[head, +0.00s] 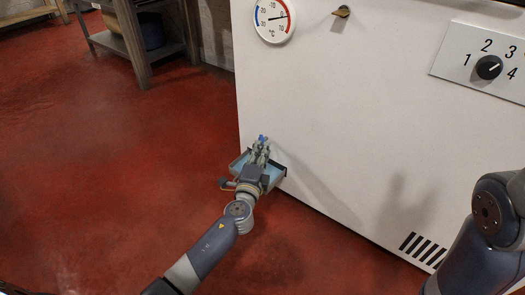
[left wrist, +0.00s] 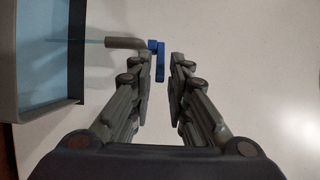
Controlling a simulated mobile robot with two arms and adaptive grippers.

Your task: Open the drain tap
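The drain tap (left wrist: 124,43) is a grey-brown spout with a blue lever (left wrist: 158,62), low on the white cabinet front. In the head view the blue lever (head: 263,138) shows just beyond my left gripper (head: 261,148). In the left wrist view my left gripper (left wrist: 164,66) is open. The lever lies between its fingertips, close to the left finger; I cannot tell whether they touch. A thin pale-blue line, which looks like water, runs from the spout's mouth over the tray (left wrist: 82,85). My right arm shows at the lower right of the head view, its gripper out of view.
The dark-rimmed tray (head: 279,178) with a light-blue inside sits under my left gripper against the white cabinet (head: 350,110). The cabinet carries a thermometer dial (head: 273,18) and a numbered knob (head: 489,67). The red floor (head: 110,170) at left is clear up to a shelf rack (head: 135,45).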

